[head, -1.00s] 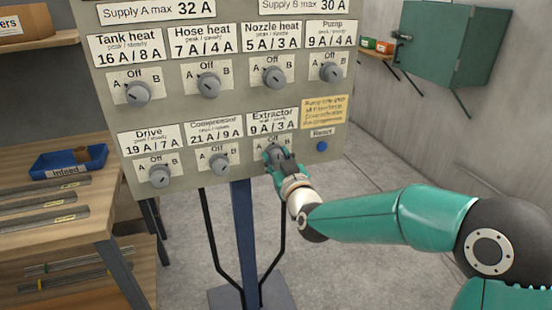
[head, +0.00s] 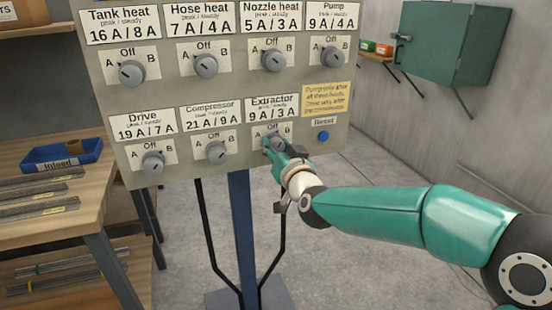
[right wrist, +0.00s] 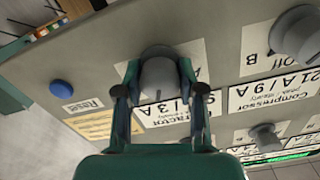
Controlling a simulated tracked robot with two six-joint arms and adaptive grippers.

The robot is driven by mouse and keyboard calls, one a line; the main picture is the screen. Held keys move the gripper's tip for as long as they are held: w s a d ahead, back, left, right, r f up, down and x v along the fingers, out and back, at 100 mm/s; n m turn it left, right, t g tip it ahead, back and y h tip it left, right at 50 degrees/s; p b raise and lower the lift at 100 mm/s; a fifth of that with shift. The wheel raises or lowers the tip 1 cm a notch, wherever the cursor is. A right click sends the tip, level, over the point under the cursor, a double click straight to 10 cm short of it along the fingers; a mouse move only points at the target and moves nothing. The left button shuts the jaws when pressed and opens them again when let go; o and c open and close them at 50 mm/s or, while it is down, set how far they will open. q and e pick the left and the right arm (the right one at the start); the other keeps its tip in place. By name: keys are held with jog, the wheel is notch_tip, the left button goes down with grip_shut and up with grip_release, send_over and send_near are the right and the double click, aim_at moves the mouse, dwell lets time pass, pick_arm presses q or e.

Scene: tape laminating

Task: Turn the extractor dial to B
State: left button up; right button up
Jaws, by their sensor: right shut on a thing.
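The extractor dial (head: 276,142) is a grey knob below the "Extractor 9 A / 3 A" label (head: 271,107), in the panel's lower row. My right gripper (head: 274,149) is at it and partly covers it in the head view. In the right wrist view the dial (right wrist: 159,78) sits between the two fingers of my right gripper (right wrist: 157,84), which are shut on it. "Off" and "B" show beside the dial in the head view; its pointer is hidden. My left gripper is not in view.
The grey panel (head: 225,94) carries several other dials, including the compressor dial (head: 217,152) close to the left. A blue reset button (head: 323,136) is to the right. A wooden bench with a blue tray (head: 62,157) stands at the left. Grey floor is open at the right.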

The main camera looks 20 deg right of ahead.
jog(key=shift+m+b, duration=0.9)
jog(key=shift+m, duration=0.3)
jog(key=shift+d+r+m+b, duration=0.1)
jog(key=shift+r+m+b, duration=0.05)
jog(key=shift+m+b, duration=0.45)
jog(key=o, duration=1.1)
jog(key=shift+w, duration=0.1)
jog(key=shift+o, duration=0.2)
jog(key=s, duration=1.2)
